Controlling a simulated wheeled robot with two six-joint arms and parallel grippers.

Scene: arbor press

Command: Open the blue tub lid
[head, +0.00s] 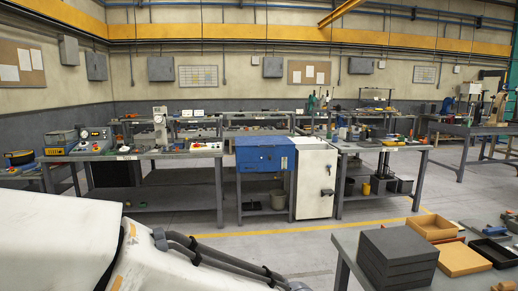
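The blue tub (264,159) stands on a dark frame in the middle of the head view, across the floor from me. Its flat blue top, which looks like the lid (262,141), appears to lie closed. Too little detail shows to make out a handle or hinge. Neither of my grippers is in view. A white part with black hoses at the lower left looks like my own arm, well short of the tub.
A white cabinet (315,180) stands directly right of the tub. A grey workbench (150,153) with tools is to its left. A near table at lower right holds stacked dark grey slabs (397,255) and an orange tray (432,227). Open floor (270,240) lies before the tub.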

